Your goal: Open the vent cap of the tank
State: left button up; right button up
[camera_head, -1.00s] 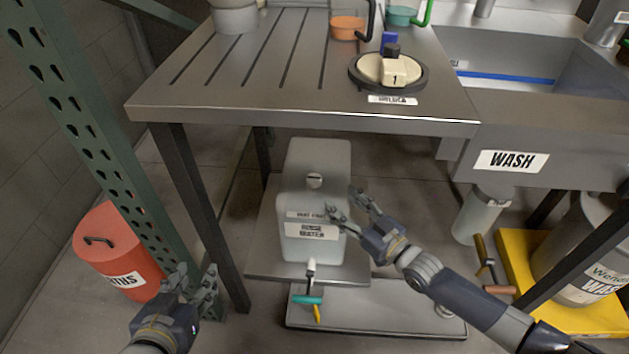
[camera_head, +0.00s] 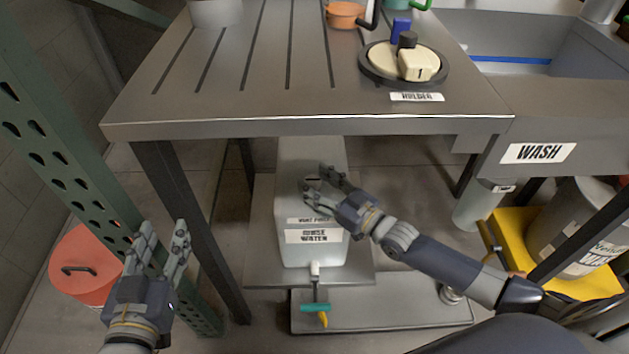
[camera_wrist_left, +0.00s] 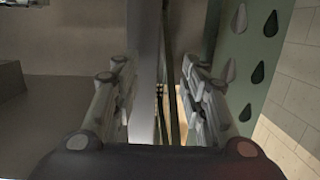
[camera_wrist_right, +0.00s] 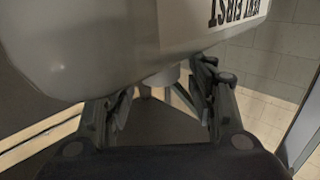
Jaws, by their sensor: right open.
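The pale grey tank (camera_head: 296,250) stands on a shelf under the metal table, with labels reading "VENT FIRST" and "RINSE WATER". Its vent cap (camera_head: 312,184) is above the labels on the front, partly covered by my right gripper (camera_head: 315,182). That gripper is open at the cap. In the right wrist view, a small grey stub (camera_wrist_right: 162,78) that looks like the cap protrudes from the tank between the open fingers; I cannot tell whether they touch it. My left gripper (camera_head: 163,236) is open and empty, left of the table leg.
The table (camera_head: 225,75) overhangs the tank, and its front leg (camera_head: 195,220) stands between my left gripper and the tank. A tap with a teal handle (camera_head: 315,307) is below the tank, above a tray (camera_head: 400,315). A red bin (camera_head: 85,262) is at left.

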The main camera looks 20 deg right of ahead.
jog(key=c, duration=1)
